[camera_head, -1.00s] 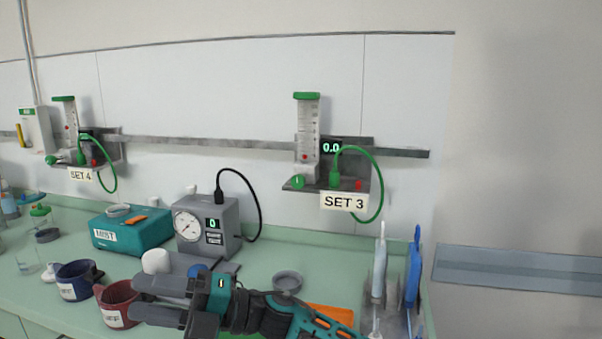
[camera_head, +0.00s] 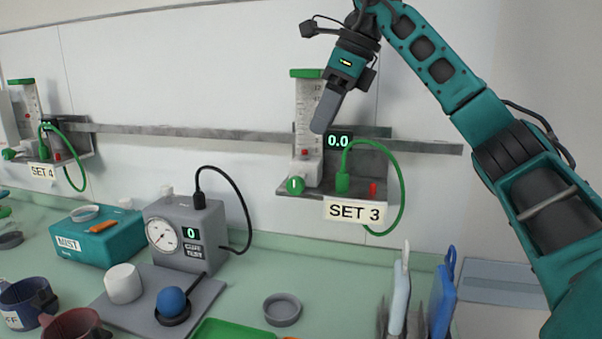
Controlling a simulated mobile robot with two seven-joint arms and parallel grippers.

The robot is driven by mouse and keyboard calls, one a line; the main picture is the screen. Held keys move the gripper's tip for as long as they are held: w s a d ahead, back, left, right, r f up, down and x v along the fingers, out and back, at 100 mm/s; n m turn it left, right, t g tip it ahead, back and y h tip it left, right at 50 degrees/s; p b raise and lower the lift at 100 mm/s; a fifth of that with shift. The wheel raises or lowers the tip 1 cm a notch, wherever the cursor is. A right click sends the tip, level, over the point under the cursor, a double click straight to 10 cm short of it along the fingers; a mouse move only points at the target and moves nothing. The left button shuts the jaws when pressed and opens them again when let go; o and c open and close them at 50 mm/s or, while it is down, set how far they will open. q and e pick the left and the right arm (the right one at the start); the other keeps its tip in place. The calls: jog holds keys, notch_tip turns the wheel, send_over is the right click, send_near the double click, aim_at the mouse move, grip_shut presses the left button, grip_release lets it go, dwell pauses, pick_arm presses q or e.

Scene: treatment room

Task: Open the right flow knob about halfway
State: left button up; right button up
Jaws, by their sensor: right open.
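The right flow knob is the round green knob (camera_head: 295,185) with a white mark, at the lower left of the flow meter (camera_head: 308,105) labelled SET 3. The meter's display (camera_head: 339,141) reads 0.0. The red float sits low in the clear tube. My right gripper (camera_head: 325,112) is up in front of the meter's tube, above and to the right of the knob, and apart from it. Its fingers overlap in this view, pointing down; it holds nothing visible. Another green knob (camera_head: 9,154) is on the SET 4 meter at the far left. My left gripper is not in view.
A green hose (camera_head: 402,190) loops beside the SET 3 label (camera_head: 355,211). Below are the grey cuff tester (camera_head: 188,235), a teal MIST box (camera_head: 98,236), and upright blue and white items (camera_head: 443,290) at the right. The counter under the knob is largely clear.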

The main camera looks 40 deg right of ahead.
aim_at(299, 178)
jog(key=b+x, duration=0.1)
jog(key=x, duration=1.1)
jog(key=shift+d+f+b, duration=0.1)
jog(key=shift+f+b, duration=0.1)
jog(key=shift+b, duration=0.15)
jog(key=c, duration=0.9)
grip_shut()
